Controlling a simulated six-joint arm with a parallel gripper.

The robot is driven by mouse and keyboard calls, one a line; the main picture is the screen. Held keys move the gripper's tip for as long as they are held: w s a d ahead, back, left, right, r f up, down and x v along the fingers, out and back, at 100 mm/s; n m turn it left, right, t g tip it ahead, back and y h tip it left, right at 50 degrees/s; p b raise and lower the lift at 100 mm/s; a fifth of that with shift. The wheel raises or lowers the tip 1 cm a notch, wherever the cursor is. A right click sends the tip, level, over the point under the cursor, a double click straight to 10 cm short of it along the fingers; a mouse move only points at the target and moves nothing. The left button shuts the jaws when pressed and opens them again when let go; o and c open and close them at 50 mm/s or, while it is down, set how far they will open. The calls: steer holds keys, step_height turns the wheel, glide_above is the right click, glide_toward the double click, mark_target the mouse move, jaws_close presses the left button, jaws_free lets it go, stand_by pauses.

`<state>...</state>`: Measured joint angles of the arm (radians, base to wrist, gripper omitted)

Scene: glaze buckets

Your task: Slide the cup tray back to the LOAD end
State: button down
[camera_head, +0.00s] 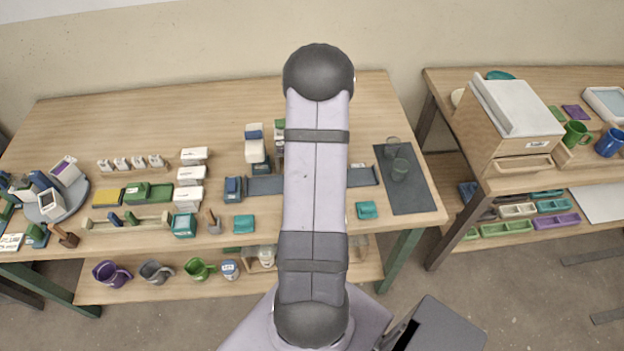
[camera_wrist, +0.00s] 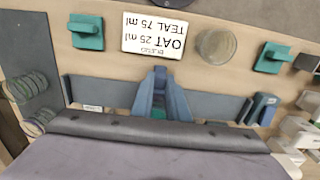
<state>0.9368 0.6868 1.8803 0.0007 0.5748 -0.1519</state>
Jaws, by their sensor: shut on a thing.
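My gripper (camera_wrist: 159,74) shows at the centre of the wrist view, its blue-grey fingers close together over the dark grey track (camera_wrist: 108,91). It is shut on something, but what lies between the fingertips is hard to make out. A small teal patch (camera_wrist: 157,113) shows between the finger bases. I cannot clearly make out the cup tray. In the head view, my arm hides the gripper and the middle of the track (camera_head: 266,185), which shows on both sides of the arm. A small pale label (camera_wrist: 92,107) is at the track's left part in the wrist view; I cannot read it.
A blue block (camera_head: 233,188) stands at the track's left end. Clear green-tinted cups (camera_head: 400,169) stand on a dark mat (camera_head: 408,200) at the right. Teal blocks (camera_head: 243,224) (camera_head: 367,210) sit in front of the track. A printed card (camera_wrist: 153,36) lies near a round object (camera_wrist: 217,45).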

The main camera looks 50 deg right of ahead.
steer(key=shift+s+d, duration=3.65)
steer(key=shift+d, duration=0.05)
steer(key=shift+s+d, duration=0.15)
steer(key=shift+s+d, duration=1.4)
steer(key=c, duration=1.8)
jaws_free()
steer(key=shift+r+p, duration=0.15)
steer(key=shift+p, duration=0.15)
step_height(320, 180, up, 7)
steer(key=p, duration=0.5)
